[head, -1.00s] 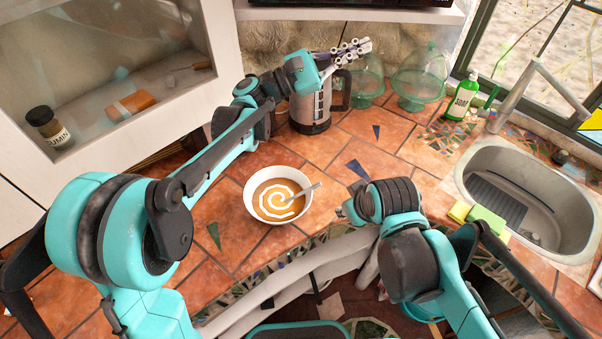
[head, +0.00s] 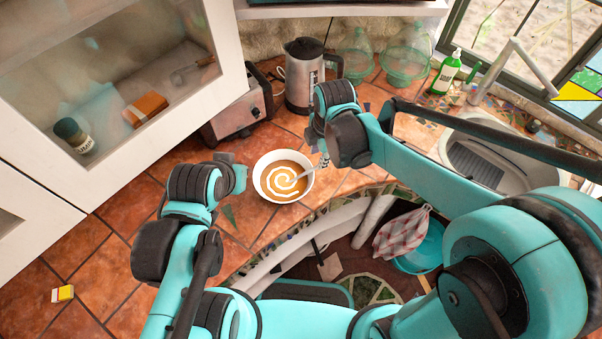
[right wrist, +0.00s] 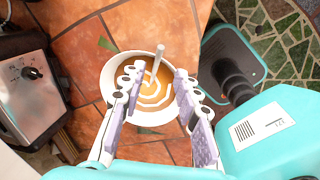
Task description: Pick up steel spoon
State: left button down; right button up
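The steel spoon (head: 306,173) leans in a white bowl (head: 258,184) of orange soup with a cream swirl. Its handle sticks up over the right rim. My right gripper (head: 322,158) is just right of the bowl, its fingers partly hidden by its wrist. In the right wrist view, the gripper (right wrist: 157,92) is open, with its two fingers apart in front of the bowl (right wrist: 108,78). The spoon handle (right wrist: 157,60) shows between and beyond the fingertips, and I see no contact. My left gripper (head: 240,180) is left of the bowl, its fingers not clear.
A kettle (head: 299,78) and a toaster (head: 236,118) stand behind the bowl. Glass domes (head: 405,62), a green soap bottle (head: 446,74) and the sink (head: 478,160) are to the right. The counter's curved front edge is close to the bowl. Tiles at lower left are mostly clear.

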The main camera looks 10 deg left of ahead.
aim_at(299, 176)
jog(key=f, duration=0.2)
jog(key=w+f+b, duration=0.1)
jog(key=f, duration=0.2)
jog(key=f+b, duration=0.1)
jog(key=f, duration=0.1)
jog(key=shift+w+f, duration=0.2)
jog(key=shift+w, duration=0.05)
grip_shut()
